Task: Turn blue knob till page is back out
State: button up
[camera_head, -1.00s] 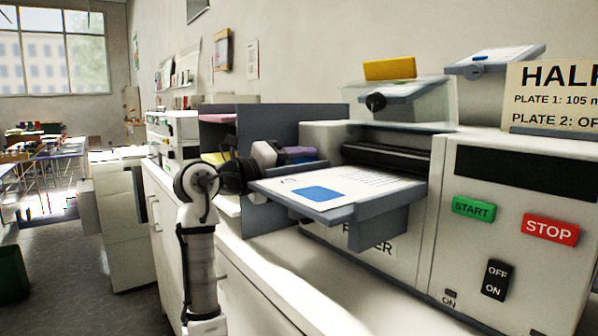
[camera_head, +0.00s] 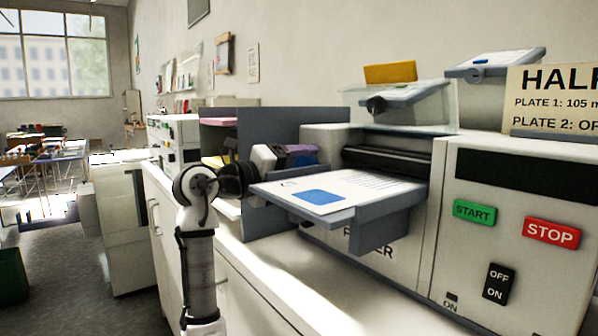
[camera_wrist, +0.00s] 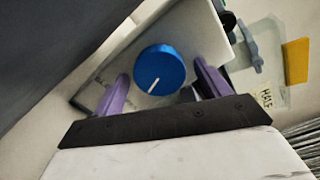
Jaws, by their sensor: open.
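The blue knob (camera_wrist: 160,70) is round with a white pointer line and sits on a pale panel in the wrist view. My gripper (camera_wrist: 162,85) is open, with one purple finger on each side of the knob; I cannot tell whether either touches it. In the head view my gripper (camera_head: 290,155) is partly hidden behind the feed tray, and the knob is out of sight. The page (camera_head: 375,182) lies on the grey tray (camera_head: 345,215) in front of the roller slot, white with a blue patch and lines of print.
A green START button (camera_head: 474,211), a red STOP button (camera_head: 551,231) and a black OFF/ON switch (camera_head: 497,283) are on the machine's right front. A grey upright divider (camera_head: 290,125) stands close behind my gripper. Cabinets run along the wall at left.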

jog(key=b+v, duration=0.1)
jog(key=v, duration=1.2)
jog(key=shift+s+a+b, duration=0.2)
jog(key=shift+a+b, duration=0.1)
jog(key=shift+b, duration=0.05)
jog(key=w+d+n+p, duration=0.6)
jog(key=d+n, duration=0.4)
jog(key=n, duration=0.4)
jog(key=shift+w+d+p, duration=0.3)
jog(key=shift+w, duration=0.6)
jog(key=shift+r, duration=0.1)
jog(key=c, duration=1)
